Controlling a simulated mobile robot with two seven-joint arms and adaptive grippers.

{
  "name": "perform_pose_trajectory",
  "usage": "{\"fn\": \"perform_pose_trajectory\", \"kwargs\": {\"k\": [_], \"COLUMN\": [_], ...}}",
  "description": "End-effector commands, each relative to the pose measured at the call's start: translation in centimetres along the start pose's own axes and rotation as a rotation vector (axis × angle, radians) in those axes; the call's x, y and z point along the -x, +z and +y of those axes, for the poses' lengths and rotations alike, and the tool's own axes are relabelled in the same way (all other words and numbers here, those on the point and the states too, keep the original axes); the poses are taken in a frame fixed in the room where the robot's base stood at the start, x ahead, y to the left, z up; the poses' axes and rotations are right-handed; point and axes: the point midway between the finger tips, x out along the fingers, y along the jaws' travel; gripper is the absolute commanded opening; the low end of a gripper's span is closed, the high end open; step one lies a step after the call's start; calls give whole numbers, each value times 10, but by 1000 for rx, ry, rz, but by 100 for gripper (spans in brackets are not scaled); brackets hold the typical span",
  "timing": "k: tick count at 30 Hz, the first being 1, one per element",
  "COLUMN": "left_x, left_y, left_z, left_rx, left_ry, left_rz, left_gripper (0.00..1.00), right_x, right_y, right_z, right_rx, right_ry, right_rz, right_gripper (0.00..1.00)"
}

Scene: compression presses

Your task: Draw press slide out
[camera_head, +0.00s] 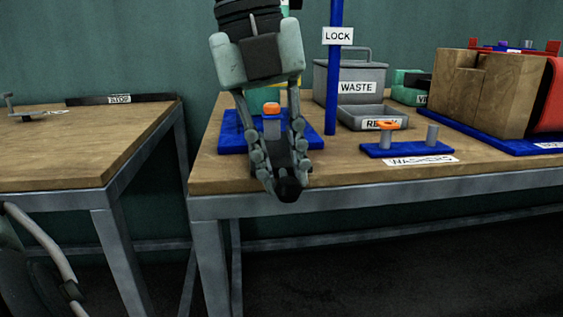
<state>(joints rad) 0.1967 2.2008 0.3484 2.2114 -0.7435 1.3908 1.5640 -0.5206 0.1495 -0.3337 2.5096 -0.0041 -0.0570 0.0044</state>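The press has a blue base plate (230,135) near the front left corner of the right-hand bench. An orange piece (271,108) sits on top of a grey post on it. The dark press slide (288,188) ends in a rounded black knob near the bench's front edge. My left gripper (285,172) reaches down in front of the press. Its two fingers stand on either side of the slide's dark front part and appear closed on it. They hide much of the press. My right gripper is not in view.
A blue LOCK post (334,80) stands right of the press. Behind it are a grey WASTE bin (345,85) and a tray (372,117). A blue washer stand (410,143) and wooden blocks (490,90) are further right. A gap separates the left bench (90,150).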

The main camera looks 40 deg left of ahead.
Motion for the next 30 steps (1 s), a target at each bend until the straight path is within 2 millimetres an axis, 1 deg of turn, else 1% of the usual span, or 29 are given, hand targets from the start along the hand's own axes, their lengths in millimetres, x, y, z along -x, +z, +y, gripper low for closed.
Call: {"fn": "perform_pose_trajectory", "kwargs": {"k": [1, 3, 11, 14, 17, 24, 27, 30], "left_x": [0, 0, 0, 4, 17, 69, 88, 104], "left_y": [0, 0, 0, 1, 1, 1, 1, 1], "left_z": [0, 0, 0, 0, 0, 0, 0, 0], "left_rx": [0, 0, 0, 1, 2, 3, 3, 2], "left_ry": [1, 1, 2, 1, 0, -1, -1, -1], "left_rz": [0, 0, -1, -2, -4, -6, -4, -3], "left_gripper": [31, 38, 38, 38, 38, 38, 38, 38], "right_x": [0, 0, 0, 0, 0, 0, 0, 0], "right_y": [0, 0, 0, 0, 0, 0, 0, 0], "right_z": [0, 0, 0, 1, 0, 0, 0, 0], "right_rx": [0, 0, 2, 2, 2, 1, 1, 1], "right_ry": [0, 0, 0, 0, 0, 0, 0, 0], "right_rz": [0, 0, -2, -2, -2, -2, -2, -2], "right_gripper": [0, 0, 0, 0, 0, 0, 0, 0]}}
